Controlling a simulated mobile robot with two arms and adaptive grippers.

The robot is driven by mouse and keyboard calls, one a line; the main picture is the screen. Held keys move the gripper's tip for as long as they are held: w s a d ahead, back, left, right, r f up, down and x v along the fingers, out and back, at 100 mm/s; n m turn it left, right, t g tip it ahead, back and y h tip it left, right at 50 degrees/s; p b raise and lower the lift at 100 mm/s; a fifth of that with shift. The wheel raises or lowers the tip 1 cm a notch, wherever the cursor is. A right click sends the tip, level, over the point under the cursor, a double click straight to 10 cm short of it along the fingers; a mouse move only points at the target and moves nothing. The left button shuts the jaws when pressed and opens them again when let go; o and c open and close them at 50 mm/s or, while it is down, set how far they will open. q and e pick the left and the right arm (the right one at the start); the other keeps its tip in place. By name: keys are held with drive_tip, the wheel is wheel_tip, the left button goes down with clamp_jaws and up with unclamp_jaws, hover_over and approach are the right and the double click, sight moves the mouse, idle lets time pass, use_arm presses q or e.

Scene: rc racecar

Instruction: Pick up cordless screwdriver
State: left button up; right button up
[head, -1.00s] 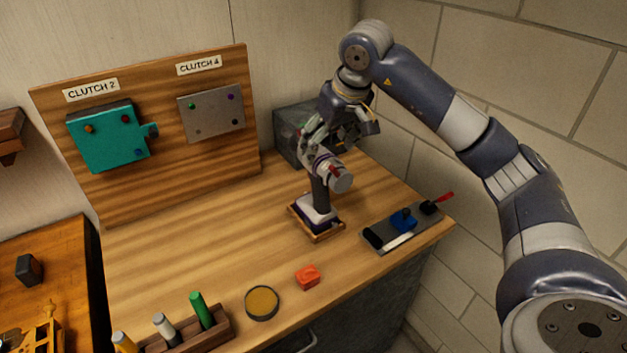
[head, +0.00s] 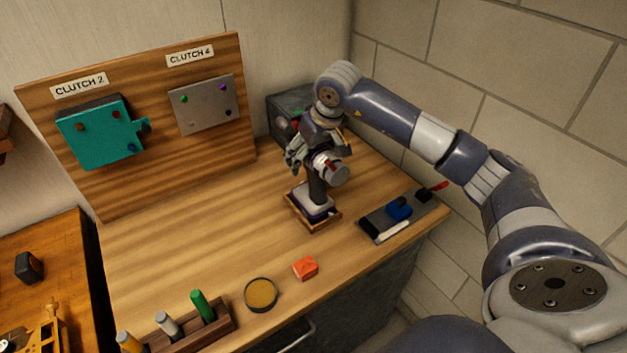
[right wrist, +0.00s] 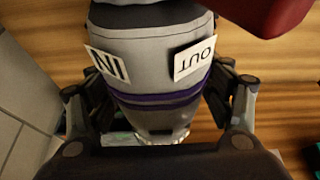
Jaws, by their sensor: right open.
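The cordless screwdriver (head: 331,172) stands upright on its base in a small wooden tray (head: 321,225) on the workbench. Its head is grey with a red part, and its handle is dark. My right gripper (head: 303,150) is at the screwdriver's head, behind it in the head view. In the right wrist view the grey screwdriver body (right wrist: 160,65) with a purple band and IN and OUT labels lies between the two open fingers (right wrist: 160,105). I cannot tell whether the fingers touch it. My left gripper is not in view.
A grey tool tray (head: 385,228) with a blue item and a red-tipped tool lies to the right. An orange-red block (head: 305,268), a round tin (head: 261,294) and a marker rack (head: 225,322) are in front. A dark box (head: 285,112) stands behind.

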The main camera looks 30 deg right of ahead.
drive_tip(key=shift+w+f, duration=0.15)
drive_tip(key=shift+f, duration=0.3)
drive_tip(key=shift+w+f, duration=0.15)
drive_tip(key=shift+f, duration=0.1)
drive_tip(key=shift+w+f, duration=0.1)
drive_tip(key=c, duration=1.1)
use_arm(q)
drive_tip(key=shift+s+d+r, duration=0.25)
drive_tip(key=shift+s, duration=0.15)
use_arm(e)
drive_tip(key=c, duration=0.6)
clamp_jaws()
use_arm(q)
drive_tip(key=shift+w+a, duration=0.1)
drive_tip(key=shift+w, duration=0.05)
use_arm(e)
drive_tip(key=shift+r, duration=0.2)
